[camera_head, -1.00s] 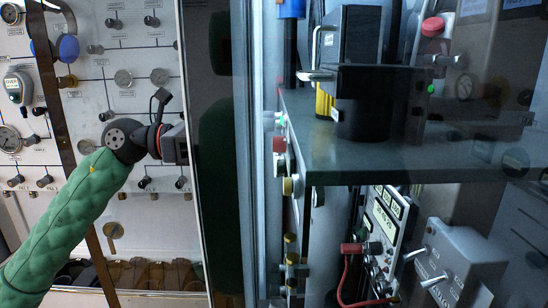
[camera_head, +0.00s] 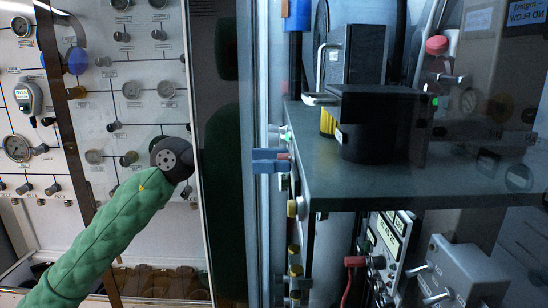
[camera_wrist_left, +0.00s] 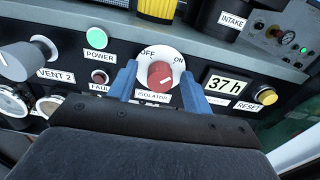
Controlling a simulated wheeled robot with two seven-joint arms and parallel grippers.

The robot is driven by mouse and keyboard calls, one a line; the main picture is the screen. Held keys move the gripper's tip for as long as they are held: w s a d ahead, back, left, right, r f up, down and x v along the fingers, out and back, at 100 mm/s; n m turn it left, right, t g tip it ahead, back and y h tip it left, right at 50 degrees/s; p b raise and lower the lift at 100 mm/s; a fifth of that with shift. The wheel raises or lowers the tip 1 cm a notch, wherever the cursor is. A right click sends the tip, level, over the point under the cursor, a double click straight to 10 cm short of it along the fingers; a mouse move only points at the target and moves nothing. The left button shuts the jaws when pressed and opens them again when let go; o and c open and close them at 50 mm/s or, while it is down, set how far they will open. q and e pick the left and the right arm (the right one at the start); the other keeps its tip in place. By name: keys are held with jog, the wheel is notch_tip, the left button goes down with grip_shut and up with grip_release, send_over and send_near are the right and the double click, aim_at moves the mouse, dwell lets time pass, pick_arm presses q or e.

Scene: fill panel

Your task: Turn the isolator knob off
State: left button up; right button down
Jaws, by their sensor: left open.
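The isolator knob (camera_wrist_left: 160,75) is red on a round white plate marked OFF at upper left and ON at right. A pale mark shows on the knob's lower right; its exact setting is hard to read. My left gripper (camera_wrist_left: 159,86) is open, with one blue finger on each side of the knob. I cannot tell whether the fingers touch it. In the head view my left gripper (camera_head: 272,161) reaches the panel's front edge, and the knob is largely hidden there behind the fingers. My right gripper is out of view.
Near the knob are a green POWER lamp (camera_wrist_left: 97,39), a FAULT lamp (camera_wrist_left: 98,77), a VENT 2 knob (camera_wrist_left: 27,60), an hour display (camera_wrist_left: 219,84) and a yellow RESET button (camera_wrist_left: 266,96). A glass-like pane and its frame (camera_head: 248,230) stand close by the arm.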

pick_arm(q)
jog(key=shift+c, duration=0.4)
jog(key=c, duration=0.9)
jog(key=shift+n, duration=0.3)
jog(key=shift+w+f+n+p, duration=0.1)
jog(key=shift+n+p, duration=2.75)
jog(key=shift+n, duration=1.55)
jog(key=shift+w+n+p, duration=0.1)
jog(key=shift+n+p, duration=2.7)
jog(key=shift+n, duration=1.6)
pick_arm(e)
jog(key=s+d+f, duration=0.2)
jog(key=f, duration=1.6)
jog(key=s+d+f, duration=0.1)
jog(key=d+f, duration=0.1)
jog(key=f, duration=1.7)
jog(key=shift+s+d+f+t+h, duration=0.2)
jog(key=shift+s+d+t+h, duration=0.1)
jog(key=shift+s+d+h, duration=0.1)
